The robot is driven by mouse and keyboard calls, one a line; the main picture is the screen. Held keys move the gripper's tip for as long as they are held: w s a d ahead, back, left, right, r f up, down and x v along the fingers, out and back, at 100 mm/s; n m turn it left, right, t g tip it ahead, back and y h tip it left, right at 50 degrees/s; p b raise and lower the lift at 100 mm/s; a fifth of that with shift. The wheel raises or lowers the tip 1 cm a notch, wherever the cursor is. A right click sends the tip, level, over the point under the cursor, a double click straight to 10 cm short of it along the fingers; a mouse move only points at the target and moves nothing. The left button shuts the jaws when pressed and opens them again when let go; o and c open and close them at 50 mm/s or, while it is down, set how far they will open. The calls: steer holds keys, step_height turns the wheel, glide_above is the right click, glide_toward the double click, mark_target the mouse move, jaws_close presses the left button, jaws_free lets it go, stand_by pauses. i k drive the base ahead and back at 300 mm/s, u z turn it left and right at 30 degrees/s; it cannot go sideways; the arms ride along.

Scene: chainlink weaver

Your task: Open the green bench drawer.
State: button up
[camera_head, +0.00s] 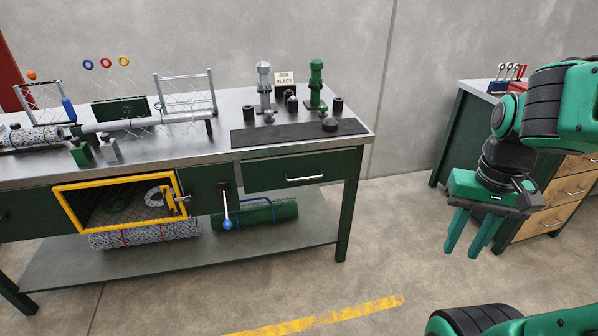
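The green bench drawer (303,171) sits under the right end of the metal-topped workbench (200,150). Its front looks flush with the bench frame, so it appears shut. It has a silver bar handle (304,178) across its lower middle. My gripper (470,238) hangs at the right of the view, pointing down, with its two green fingers apart and nothing between them. It is well to the right of the drawer and not touching it.
A yellow-framed mesh door (120,204) and a blue-knobbed lever (227,208) are left of the drawer. Several dark parts and a green post (316,83) stand on the bench above it. A second cabinet (550,200) with wooden drawers stands behind my gripper. The floor before the drawer is clear.

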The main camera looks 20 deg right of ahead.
mark_target(260, 174)
steer(key=i, duration=0.85)
steer(key=z, duration=0.05)
